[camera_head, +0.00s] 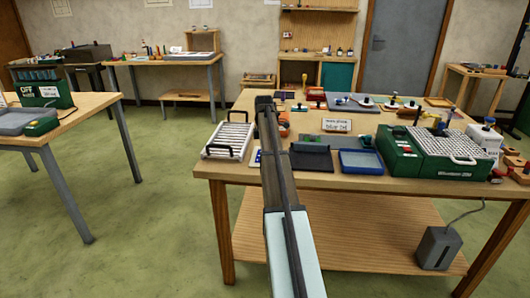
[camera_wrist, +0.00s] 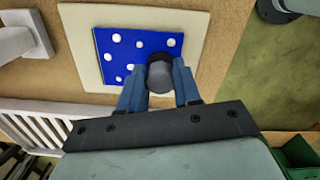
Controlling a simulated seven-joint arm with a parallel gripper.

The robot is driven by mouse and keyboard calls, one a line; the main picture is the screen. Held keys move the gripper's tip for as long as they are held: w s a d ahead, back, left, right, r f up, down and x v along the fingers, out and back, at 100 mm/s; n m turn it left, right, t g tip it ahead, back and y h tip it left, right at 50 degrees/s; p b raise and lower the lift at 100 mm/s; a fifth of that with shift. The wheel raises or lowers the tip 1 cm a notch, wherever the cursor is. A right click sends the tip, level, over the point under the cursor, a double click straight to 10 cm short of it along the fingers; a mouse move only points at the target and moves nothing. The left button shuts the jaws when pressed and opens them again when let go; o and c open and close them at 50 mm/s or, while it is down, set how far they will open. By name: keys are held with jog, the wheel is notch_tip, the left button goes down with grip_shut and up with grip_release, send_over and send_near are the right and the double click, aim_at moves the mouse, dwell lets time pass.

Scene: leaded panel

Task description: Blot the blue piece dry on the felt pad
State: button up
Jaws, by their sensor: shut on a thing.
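In the wrist view my gripper (camera_wrist: 159,82) has its two blue-grey fingers shut on a dark grey round knob (camera_wrist: 160,72). The blue piece (camera_wrist: 118,62), a flat square with several white spots, lies within the outline of the cream pad (camera_wrist: 195,28). The knob overlaps the blue piece's right side. I cannot tell whether they touch or are joined. In the head view a small blue patch with a pale edge (camera_head: 255,157) shows just left of my arm, beside the rack. My arm hides the gripper there.
A white slatted rack (camera_head: 229,138) with dark handles stands left of my arm. To the right are a dark stand (camera_head: 311,163), a blue-rimmed tray (camera_head: 361,169) and a green machine (camera_head: 402,160). The wooden table's (camera_head: 340,184) front strip is clear.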

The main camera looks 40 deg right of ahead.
jog(key=shift+w+d, duration=0.85)
jog(key=shift+d, duration=0.05)
jog(key=shift+s+a, duration=0.1)
jog(key=shift+a, duration=0.05)
jog(key=shift+s+a, duration=1.3)
jog(key=shift+s, duration=0.05)
jog(key=shift+w+d, duration=0.1)
jog(key=shift+w, duration=0.05)
jog(key=shift+w+d, duration=1.3)
jog(key=shift+d, duration=0.05)
jog(key=shift+a, duration=0.1)
